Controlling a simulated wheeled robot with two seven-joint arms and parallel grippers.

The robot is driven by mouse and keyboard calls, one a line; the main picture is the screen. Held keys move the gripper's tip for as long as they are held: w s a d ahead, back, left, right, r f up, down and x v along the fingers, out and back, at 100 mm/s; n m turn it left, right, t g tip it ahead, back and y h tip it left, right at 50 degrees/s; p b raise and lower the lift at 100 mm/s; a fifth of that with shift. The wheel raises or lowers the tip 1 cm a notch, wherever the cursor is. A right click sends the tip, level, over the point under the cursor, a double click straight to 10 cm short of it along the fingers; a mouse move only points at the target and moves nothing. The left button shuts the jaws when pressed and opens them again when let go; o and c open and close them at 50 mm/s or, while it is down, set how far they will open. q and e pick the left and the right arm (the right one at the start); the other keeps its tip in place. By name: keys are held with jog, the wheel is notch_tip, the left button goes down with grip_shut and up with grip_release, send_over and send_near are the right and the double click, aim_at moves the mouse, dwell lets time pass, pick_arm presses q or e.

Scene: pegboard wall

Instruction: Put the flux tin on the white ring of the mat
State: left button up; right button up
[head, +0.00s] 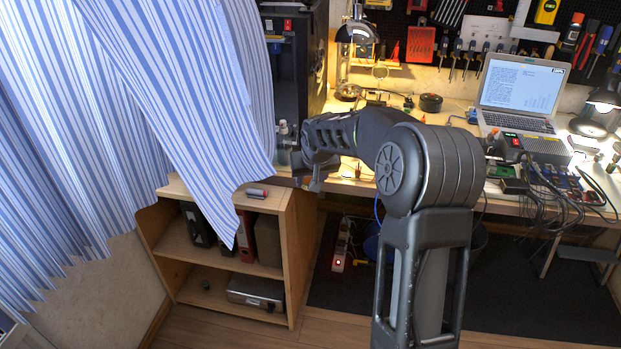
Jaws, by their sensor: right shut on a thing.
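My right arm reaches from the lower middle to the left, and its gripper (300,178) is at the left front end of the workbench (348,187), beside the curtain's edge. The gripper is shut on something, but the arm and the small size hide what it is. I cannot clearly pick out the flux tin. A dark round object (431,103) stands on the bench near the back, but I cannot tell what it is. I cannot make out the mat or its white ring. My left gripper is out of view.
A striped blue curtain (190,80) hangs close to the gripper. A desk lamp (357,32), a laptop (520,88) and tangled cables (545,195) crowd the bench.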

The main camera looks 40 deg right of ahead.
jog(key=s+a+r+n+y+p, duration=0.1)
jog(key=a+r+p, duration=0.1)
jog(key=a, duration=0.7)
jog(key=s+a+r+n+y+p, duration=0.1)
jog(key=s+a+r+n+p, duration=0.1)
jog(key=a, duration=0.7)
jog(key=s+a+r+n+p, duration=0.2)
jog(key=a+r, duration=0.1)
jog(key=a, duration=0.6)
jog(key=shift+a+r+t+y, duration=0.2)
jog(key=shift+r+t+y, duration=0.1)
jog(key=shift+y, duration=0.1)
jog(key=shift+s+d, duration=0.1)
